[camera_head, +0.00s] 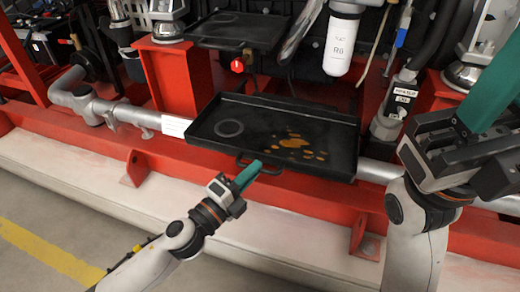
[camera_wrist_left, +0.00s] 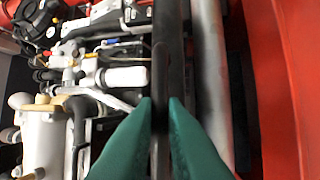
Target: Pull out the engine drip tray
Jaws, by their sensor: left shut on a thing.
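The engine drip tray (camera_head: 330,120) is a black shallow tray with brown-orange stains and a ring mark inside. It sits over the red frame in the middle of the head view. In the left wrist view, the green fingertips (camera_wrist_left: 160,104) close on a dark bar (camera_wrist_left: 160,65). My right gripper (camera_head: 490,105) is raised at the right, apart from the tray. Its fingers are partly cut off by the picture edge.
A red frame beam (camera_head: 225,160) and a grey pipe (camera_head: 135,119) run below and beside the tray. A second black tray (camera_head: 237,29) lies behind and above. A white filter (camera_head: 342,40) hangs behind. Open floor (camera_head: 50,215) with a yellow line is at the front left.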

